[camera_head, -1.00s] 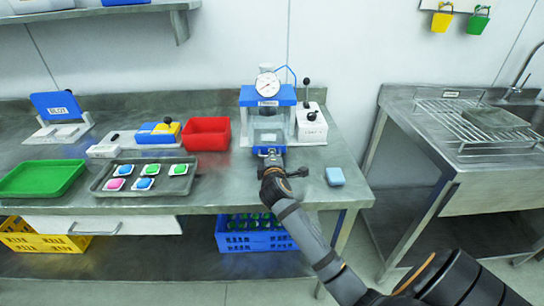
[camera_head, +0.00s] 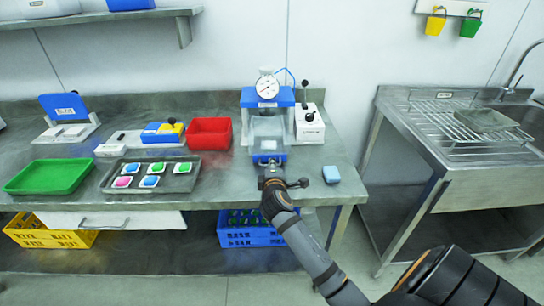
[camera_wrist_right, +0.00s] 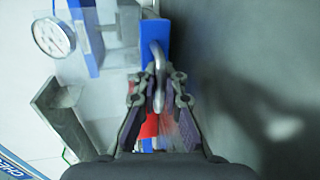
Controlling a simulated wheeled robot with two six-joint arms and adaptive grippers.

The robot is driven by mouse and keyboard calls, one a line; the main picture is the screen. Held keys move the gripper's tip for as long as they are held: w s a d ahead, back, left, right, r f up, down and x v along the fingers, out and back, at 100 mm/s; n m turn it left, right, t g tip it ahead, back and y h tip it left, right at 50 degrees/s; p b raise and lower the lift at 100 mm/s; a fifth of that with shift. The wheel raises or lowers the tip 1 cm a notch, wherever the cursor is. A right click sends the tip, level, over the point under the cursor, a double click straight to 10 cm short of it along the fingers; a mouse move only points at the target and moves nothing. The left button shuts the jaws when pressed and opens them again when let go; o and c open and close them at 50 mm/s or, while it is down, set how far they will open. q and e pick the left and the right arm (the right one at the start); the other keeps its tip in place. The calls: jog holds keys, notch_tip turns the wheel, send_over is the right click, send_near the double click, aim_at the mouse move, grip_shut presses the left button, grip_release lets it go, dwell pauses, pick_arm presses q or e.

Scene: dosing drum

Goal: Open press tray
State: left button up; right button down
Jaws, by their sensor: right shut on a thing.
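The press (camera_head: 267,97) stands on the steel bench, with a blue top and a round dial gauge. Its tray (camera_head: 269,158) has a blue front and sticks out of the press towards me, partly drawn out. My right gripper (camera_head: 270,179) is in front of the tray and shut on its handle. In the right wrist view the metal handle (camera_wrist_right: 159,70) passes between the fingertips of the right gripper (camera_wrist_right: 158,95), against the blue tray front (camera_wrist_right: 152,35). My left gripper is in neither view.
A lever box (camera_head: 309,124) stands right of the press, and a light blue block (camera_head: 331,174) lies right of my gripper. Left are a red bin (camera_head: 210,133), a grey tray (camera_head: 188,182) of coloured pieces and a green tray (camera_head: 47,177). A sink unit stands right.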

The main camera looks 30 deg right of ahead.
jog(key=shift+f, duration=0.1)
jog(key=c, duration=1.8)
grip_release()
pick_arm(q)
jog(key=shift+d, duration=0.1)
pick_arm(e)
jog(key=v, duration=0.7)
jog(key=shift+s+a, duration=0.15)
jog(key=shift+s, duration=0.1)
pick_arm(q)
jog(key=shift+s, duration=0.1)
